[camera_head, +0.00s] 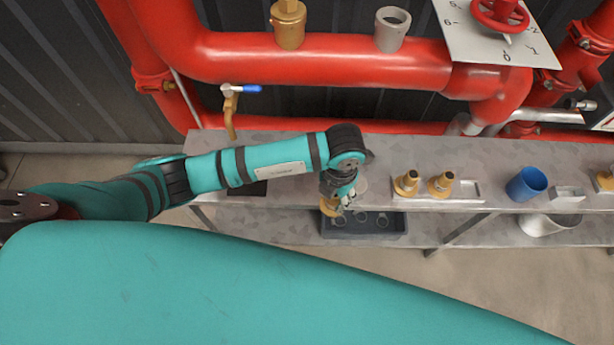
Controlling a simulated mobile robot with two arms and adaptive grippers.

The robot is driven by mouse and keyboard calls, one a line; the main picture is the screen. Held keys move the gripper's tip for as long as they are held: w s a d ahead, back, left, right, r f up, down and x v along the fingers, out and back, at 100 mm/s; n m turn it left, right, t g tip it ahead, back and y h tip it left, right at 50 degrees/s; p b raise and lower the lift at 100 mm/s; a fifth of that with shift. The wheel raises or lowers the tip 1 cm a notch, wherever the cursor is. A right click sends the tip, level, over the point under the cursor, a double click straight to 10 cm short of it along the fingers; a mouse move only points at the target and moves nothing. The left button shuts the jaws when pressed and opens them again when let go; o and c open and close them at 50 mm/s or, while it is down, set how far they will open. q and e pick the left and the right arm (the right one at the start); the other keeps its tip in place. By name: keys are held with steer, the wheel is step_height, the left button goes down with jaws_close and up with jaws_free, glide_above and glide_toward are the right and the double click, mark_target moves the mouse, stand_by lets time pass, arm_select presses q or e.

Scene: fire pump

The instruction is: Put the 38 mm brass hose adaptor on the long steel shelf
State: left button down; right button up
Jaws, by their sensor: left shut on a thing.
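My left gripper (342,200) hangs over the front edge of the long steel shelf (290,150), near the middle of the picture. It is shut on a brass piece (329,207), which looks like the brass hose adaptor; its size cannot be read. The gripper hides part of the piece, and I cannot tell whether it touches the shelf. Two more brass fittings, one on the left (407,184) and one on the right (441,185), stand upright in a pale tray (466,191) on the shelf. My right gripper is not in view.
A dark bin (363,236) with several ring-shaped parts sits below the gripper on the lower level. A blue cup (524,186), a small pale block (567,197) and another brass part (606,181) stand at right. Red pipes (330,62) run behind the shelf.

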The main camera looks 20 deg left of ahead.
arm_select(q)
steer(key=w+a, duration=0.2)
steer(key=a, duration=0.1)
steer(key=w+a+b, duration=0.1)
steer(key=w+a, duration=0.1)
steer(key=w+a+f+b, duration=0.1)
steer(key=w+a, duration=0.1)
steer(key=a, duration=0.1)
steer(key=shift+a, duration=0.3)
step_height(320, 180, down, 4)
steer(key=b, duration=0.3)
steer(key=shift+r, duration=0.3)
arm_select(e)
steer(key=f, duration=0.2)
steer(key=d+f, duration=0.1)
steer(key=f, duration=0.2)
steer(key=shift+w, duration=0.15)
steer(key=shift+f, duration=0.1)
arm_select(q)
steer(key=c, duration=0.9)
jaws_free()
steer(key=shift+f, duration=0.2)
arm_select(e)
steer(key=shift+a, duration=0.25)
